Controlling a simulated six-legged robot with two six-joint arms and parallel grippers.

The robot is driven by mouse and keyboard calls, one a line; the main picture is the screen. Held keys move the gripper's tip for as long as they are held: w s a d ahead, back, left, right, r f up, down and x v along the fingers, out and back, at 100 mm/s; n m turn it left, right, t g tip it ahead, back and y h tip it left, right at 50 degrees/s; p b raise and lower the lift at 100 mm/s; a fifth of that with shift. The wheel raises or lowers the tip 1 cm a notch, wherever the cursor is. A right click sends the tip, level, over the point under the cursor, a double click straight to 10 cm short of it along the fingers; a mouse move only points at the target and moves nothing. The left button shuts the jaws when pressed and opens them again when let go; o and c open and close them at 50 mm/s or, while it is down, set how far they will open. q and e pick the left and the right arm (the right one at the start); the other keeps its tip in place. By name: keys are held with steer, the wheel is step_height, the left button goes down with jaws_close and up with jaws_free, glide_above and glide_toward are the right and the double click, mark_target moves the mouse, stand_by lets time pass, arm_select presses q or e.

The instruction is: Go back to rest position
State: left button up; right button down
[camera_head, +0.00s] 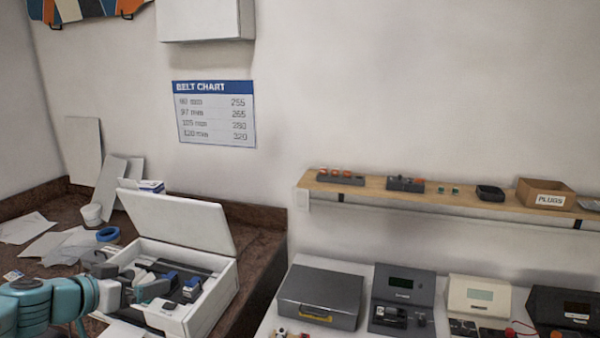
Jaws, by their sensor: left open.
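My left gripper (148,291) is teal and grey and comes in from the lower left. It is open, over the front left part of an open white box (221,294) on the brown counter. The box's lid (178,222) stands raised at the back. Inside the box are dark parts and blue-topped pieces (191,288). I see nothing held between the fingers, though the fingertips are small and overlap the box's contents. My right gripper is out of view.
Papers (62,243), a white cup (92,214) and a blue tape roll (108,234) lie left on the counter (255,245). A grey case (320,295) and instruments (402,298) stand on the right bench. A wooden shelf (450,194) holds small parts and a PLUGS box (546,194).

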arm_select(q)
steer(key=s+d+f+n+g+h+b, duration=0.1)
steer(key=s+d+f+n+g, duration=0.15)
steer(key=d+f, duration=0.7)
steer(key=s+d+f+n+g+h+b, duration=0.15)
steer(key=s+d+f, duration=0.25)
steer(key=f, duration=1)
steer(key=s+d+f+n+g+b, duration=0.15)
steer(key=s+d+f+n, duration=0.35)
steer(key=f, duration=0.6)
steer(key=s+f+m+g+y, duration=0.1)
steer(key=s+f+g, duration=0.1)
steer(key=s, duration=0.4)
steer(key=s+f+m+g+y, duration=0.1)
steer(key=s+f, duration=0.4)
steer(key=s, duration=0.2)
steer(key=s+d+f+m+g+y, duration=0.1)
steer(key=s+f+g, duration=0.1)
steer(key=s+f, duration=0.2)
steer(key=shift+s+f+g+y+b, duration=0.25)
steer(key=shift+s+g+y+b, duration=0.15)
steer(key=shift+s, duration=1.25)
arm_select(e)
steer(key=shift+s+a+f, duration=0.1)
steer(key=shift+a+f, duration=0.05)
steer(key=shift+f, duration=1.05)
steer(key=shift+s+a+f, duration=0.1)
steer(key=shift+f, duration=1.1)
